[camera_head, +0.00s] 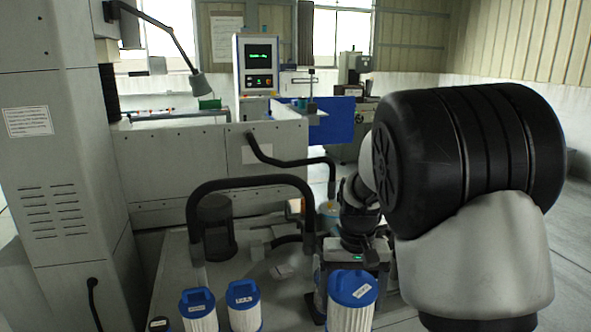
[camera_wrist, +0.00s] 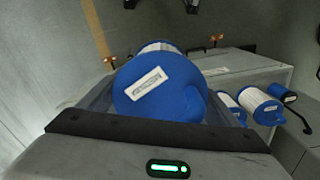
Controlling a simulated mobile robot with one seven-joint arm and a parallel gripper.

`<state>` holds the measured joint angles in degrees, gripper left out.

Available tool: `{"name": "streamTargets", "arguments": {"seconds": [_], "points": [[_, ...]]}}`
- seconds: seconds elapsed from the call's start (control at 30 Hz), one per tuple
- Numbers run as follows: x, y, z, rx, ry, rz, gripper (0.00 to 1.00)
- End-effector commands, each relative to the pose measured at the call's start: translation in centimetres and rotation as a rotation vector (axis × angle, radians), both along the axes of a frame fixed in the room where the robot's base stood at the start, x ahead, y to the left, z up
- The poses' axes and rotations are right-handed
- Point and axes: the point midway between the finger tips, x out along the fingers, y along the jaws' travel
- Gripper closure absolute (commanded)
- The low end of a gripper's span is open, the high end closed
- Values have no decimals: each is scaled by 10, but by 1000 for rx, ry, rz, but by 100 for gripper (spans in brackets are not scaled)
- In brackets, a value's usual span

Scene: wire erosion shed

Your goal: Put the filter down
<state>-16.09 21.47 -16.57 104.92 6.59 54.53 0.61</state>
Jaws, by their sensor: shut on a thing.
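A filter with a blue cap, a white label and a white pleated body (camera_head: 350,306) is between the fingers of my gripper (camera_head: 350,272), which is shut on it. In the wrist view, its blue cap (camera_wrist: 160,88) fills the space between the jaws, with the label facing the camera. The lower end of this filter is cut off by the head view's bottom edge, so I cannot tell whether it touches anything below.
Two similar blue-capped filters (camera_head: 243,305) (camera_head: 198,310) stand to the left, with a small dark-capped item (camera_head: 159,325) beside them. A grey machine top (camera_head: 170,285) carries black hoses (camera_head: 250,181) and a dark cylinder (camera_head: 216,240). A tall machine column (camera_head: 55,180) stands left.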

Motion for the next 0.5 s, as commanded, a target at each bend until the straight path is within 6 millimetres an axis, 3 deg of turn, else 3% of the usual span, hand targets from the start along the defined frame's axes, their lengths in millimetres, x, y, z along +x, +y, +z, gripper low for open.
{"name": "streamTargets", "arguments": {"seconds": [0.17, 0.5], "points": [[-24, -19, 16, 13, -3, 67, 61], [-28, -20, 35, 4, 3, 65, 61]]}}
